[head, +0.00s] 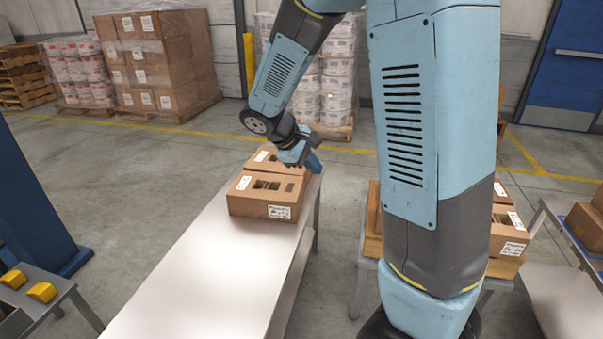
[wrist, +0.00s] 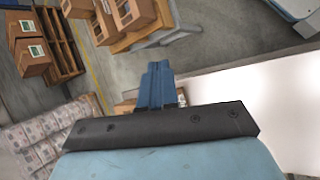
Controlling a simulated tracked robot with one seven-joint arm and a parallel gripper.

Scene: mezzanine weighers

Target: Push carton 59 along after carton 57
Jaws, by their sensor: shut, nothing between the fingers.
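Two brown cartons with white labels stand one behind the other at the far end of a long pale table (head: 190,270) in the head view. The near carton (head: 262,208) has openings in its top; the far carton (head: 262,158) is partly hidden behind it and my gripper. Their numbers are too small to read, so I cannot tell which is 57 or 59. My gripper (head: 314,163) is shut and empty, at the right side of the far carton by the table edge; contact is unclear. In the wrist view its blue fingers (wrist: 158,75) are together, with a carton sliver (wrist: 124,107) behind them.
A wooden-topped table with more cartons (head: 508,233) stands to the right, partly hidden by my arm. Wrapped pallet loads (head: 160,62) stand at the back. A small stand with yellow blocks (head: 42,292) is at the left. The table's near part is bare.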

